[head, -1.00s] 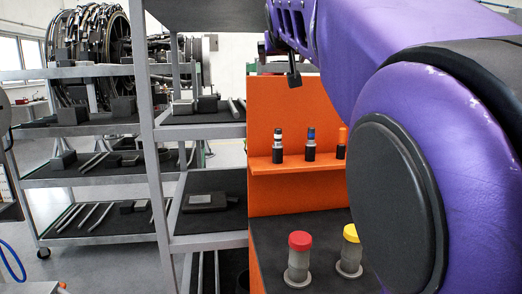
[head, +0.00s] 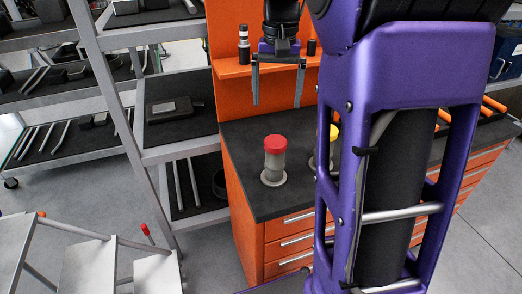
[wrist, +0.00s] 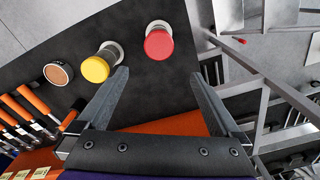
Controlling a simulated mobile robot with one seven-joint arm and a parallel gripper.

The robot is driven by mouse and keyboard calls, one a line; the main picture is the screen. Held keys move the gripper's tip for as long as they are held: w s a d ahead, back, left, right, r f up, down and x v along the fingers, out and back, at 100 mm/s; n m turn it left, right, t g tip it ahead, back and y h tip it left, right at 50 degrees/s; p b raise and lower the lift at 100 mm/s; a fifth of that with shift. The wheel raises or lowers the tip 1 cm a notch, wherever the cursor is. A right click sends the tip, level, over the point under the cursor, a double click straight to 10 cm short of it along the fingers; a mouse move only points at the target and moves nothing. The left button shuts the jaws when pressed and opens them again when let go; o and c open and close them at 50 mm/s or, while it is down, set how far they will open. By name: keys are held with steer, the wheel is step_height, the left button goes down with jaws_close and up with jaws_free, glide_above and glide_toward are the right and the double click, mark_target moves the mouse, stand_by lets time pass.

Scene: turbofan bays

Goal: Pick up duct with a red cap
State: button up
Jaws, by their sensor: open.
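The duct with a red cap (head: 274,158) stands upright on the dark top of the orange cabinet, a grey tube on a round flange. In the wrist view its red cap (wrist: 158,44) is beyond the fingertips, right of centre between them. My gripper (head: 278,105) is open and empty, pointing down above and behind the duct, in front of the orange back panel. It also shows in the wrist view (wrist: 158,80). A duct with a yellow cap (wrist: 95,69) stands next to it; in the head view my arm hides most of it (head: 334,132).
The orange cabinet (head: 246,235) has drawers and a small shelf (head: 232,70) with bottle-like items. A grey rack (head: 180,140) stands close on the left. Orange-handled tools (wrist: 34,98) and a round brown-topped item (wrist: 58,73) are on the worktop.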

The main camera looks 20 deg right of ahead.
mark_target(275, 139)
steer(key=f, duration=0.6)
steer(key=f+b, duration=0.1)
steer(key=f, duration=0.5)
steer(key=shift+s+f, duration=0.2)
steer(key=shift+f, duration=0.05)
step_height(275, 139, down, 5)
steer(key=shift+s+a+f+b, duration=0.1)
steer(key=shift+s+b, duration=0.05)
steer(key=shift+b, duration=0.2)
steer(key=shift+c, duration=0.2)
steer(key=c, duration=1.5)
